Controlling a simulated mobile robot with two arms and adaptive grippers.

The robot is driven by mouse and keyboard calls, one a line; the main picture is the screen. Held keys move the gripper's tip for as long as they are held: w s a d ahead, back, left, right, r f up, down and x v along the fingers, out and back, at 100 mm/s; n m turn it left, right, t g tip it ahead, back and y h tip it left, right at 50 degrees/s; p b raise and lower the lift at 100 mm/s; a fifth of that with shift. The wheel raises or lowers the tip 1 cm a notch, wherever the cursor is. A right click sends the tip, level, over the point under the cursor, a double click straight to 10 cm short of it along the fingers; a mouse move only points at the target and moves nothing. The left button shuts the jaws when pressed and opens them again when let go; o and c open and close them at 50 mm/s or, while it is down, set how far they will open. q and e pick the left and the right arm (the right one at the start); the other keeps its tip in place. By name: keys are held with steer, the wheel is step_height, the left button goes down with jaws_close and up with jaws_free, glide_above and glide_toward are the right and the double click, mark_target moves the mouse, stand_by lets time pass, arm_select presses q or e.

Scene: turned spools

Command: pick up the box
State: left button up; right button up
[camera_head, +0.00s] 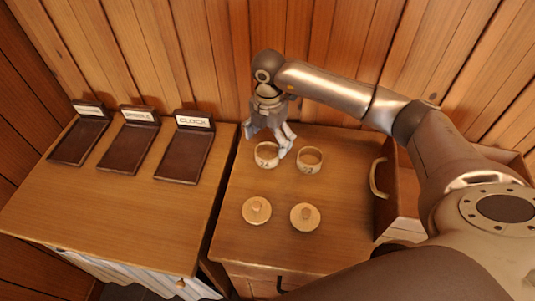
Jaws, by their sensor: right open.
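Two small round, pale wooden containers with dark markings stand on the right wooden cabinet top (338,210): a left round container (266,160) and a right round container (311,167). I cannot tell which thing is the box. My right gripper (267,143) reaches in from the right and points down, open, over the back of the left container. One finger hangs by that container's right rim, hiding part of it; I cannot tell whether they touch. My left gripper is not in view.
Two round, knobbed lids, a left one (256,211) and a right one (305,217), lie in front of the containers. Three dark labelled trays, one reading CLOCK (182,165), sit on the left cabinet. A handled wooden bin (391,180) stands right. A plank wall closes the back.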

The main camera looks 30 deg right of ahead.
mark_target(269, 157)
step_height(269, 157, down, 4)
steer(key=shift+s+f+p, duration=0.1)
steer(key=shift+f+p, duration=0.1)
steer(key=shift+p, duration=0.6)
steer(key=shift+f, duration=0.45)
steer(key=c, duration=0.5)
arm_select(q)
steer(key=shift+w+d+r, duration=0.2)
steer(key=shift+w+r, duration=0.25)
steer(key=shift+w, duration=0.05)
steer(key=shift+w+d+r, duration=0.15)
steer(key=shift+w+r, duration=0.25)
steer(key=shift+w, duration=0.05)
arm_select(e)
steer(key=c, duration=0.5)
